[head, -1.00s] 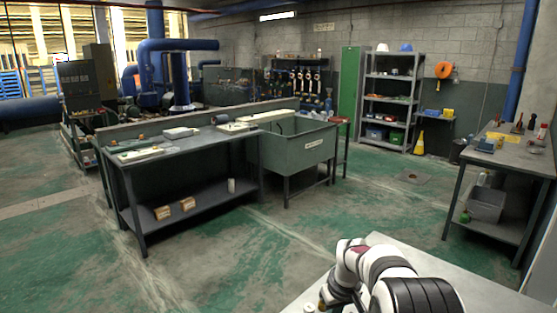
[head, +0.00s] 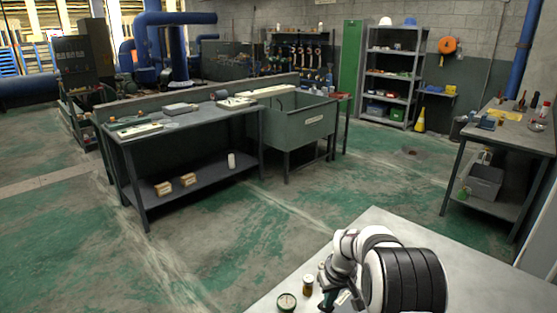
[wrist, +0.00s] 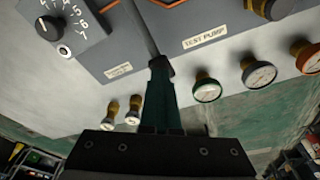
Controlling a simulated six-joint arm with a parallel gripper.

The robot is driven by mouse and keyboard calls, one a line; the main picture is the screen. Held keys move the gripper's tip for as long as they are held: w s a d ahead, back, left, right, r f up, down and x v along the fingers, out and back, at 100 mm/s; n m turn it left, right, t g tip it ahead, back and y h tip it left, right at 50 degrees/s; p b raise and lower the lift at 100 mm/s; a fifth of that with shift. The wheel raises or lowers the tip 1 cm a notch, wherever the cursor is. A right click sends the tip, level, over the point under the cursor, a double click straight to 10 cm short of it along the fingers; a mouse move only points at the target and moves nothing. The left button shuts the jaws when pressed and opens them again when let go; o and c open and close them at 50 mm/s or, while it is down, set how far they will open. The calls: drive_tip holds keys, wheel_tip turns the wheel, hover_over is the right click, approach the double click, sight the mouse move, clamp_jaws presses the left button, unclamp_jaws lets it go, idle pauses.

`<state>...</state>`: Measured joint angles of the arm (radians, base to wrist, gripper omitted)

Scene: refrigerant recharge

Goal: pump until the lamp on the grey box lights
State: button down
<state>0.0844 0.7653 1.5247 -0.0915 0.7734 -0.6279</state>
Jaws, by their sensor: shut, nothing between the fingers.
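My gripper (wrist: 158,64) shows in the wrist view with its dark green fingers together and nothing between them. Its tips are at the near end of a dark lever (wrist: 142,28); I cannot tell whether they touch it. The lever lies over a grey panel with a "TEST PUMP" label (wrist: 205,37). A grey box (wrist: 88,34) at upper left carries a numbered black knob (wrist: 47,27) and a small pale round fitting (wrist: 64,50). I cannot tell whether this is the lamp or whether it is lit. In the head view, my gripper is low, partly hidden by my arm.
Several gauges line the panel edge, including a green-rimmed one (wrist: 207,91) and a red-rimmed one (wrist: 309,58). In the head view, a gauge (head: 287,302) and a brass fitting (head: 308,285) sit on the near pale table (head: 385,222). A workbench (head: 190,128) stands farther off.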

drive_tip(key=shift+f, duration=0.35)
drive_tip(key=shift+w+v, duration=0.2)
drive_tip(key=shift+v, duration=0.65)
drive_tip(key=shift+w+v, duration=0.15)
drive_tip(key=shift+v, duration=0.7)
drive_tip(key=shift+w+v, duration=0.2)
drive_tip(key=shift+v, duration=0.65)
drive_tip(key=shift+a, duration=0.15)
drive_tip(key=shift+r, duration=0.15)
drive_tip(key=s+a+r+m+g, duration=0.1)
drive_tip(key=s+a+r+m, duration=0.2)
drive_tip(key=s+r, duration=0.85)
drive_tip(key=s+a+m, duration=0.1)
drive_tip(key=s+m, duration=0.1)
drive_tip(key=s, duration=1.1)
drive_tip(key=s+a+f+m+g+y, duration=0.1)
drive_tip(key=s+a+m, duration=0.1)
drive_tip(key=s, duration=1.1)
drive_tip(key=shift+f+m+g, duration=0.3)
drive_tip(key=shift+m, duration=0.5)
